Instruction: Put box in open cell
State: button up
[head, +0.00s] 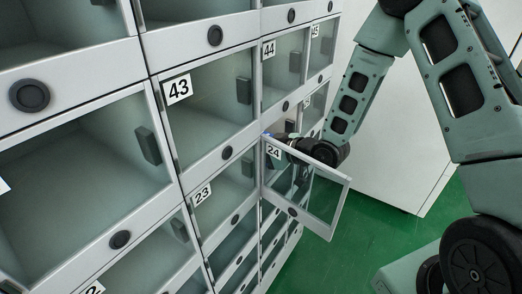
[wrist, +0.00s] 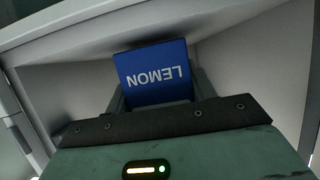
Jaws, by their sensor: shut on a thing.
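In the wrist view, my gripper (wrist: 158,100) is shut on a blue box (wrist: 152,72) marked LEMON, which reads upside down. The box is inside a pale cell (wrist: 245,65), with cell walls on both sides. In the head view, the open cell's door, labelled 24 (head: 308,187), is swung out to the right. My arm's end reaches in behind the top of this door. Only a small bit of blue shows there, and the fingertips are hidden. I cannot tell from the wrist view whether the box touches the cell floor.
The locker wall (head: 152,42) has several closed glass-door cells, with labels such as 43 (head: 178,88), 44 and 23. The open door stands close below my wrist. A white cabinet (head: 385,150) is behind my arm.

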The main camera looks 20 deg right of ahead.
jog(key=shift+f, duration=0.2)
jog(key=shift+f, duration=0.15)
jog(key=o, duration=1)
jog(key=shift+o, duration=0.2)
